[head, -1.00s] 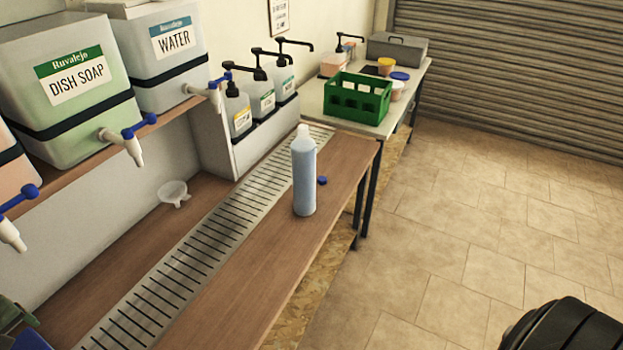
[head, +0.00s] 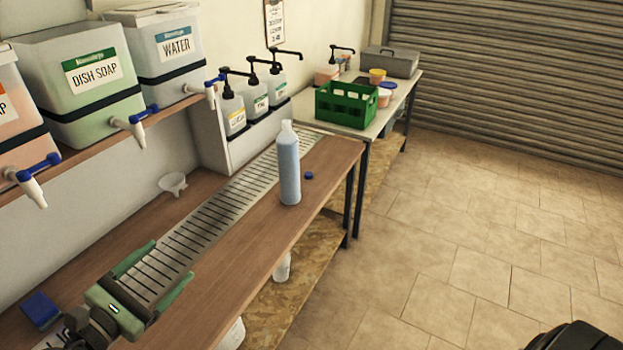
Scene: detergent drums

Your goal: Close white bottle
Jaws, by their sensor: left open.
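The bottle (head: 289,170) stands upright on the wooden counter, at the right side of the metal drain grate. Its body looks pale blue and its neck is white, with no cap on it. A small blue cap (head: 309,176) lies on the counter just right of the bottle. My left gripper (head: 165,272) is at the lower left, over the near end of the grate. Its green fingers are spread apart with nothing between them, well short of the bottle. My right gripper is not in view.
Drums with taps, labelled dish soap (head: 85,85) and water (head: 165,55), stand on a shelf at left. A white funnel (head: 173,184) lies by the wall. Pump bottles (head: 232,113) and a green crate (head: 347,103) are farther back. The counter between gripper and bottle is clear.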

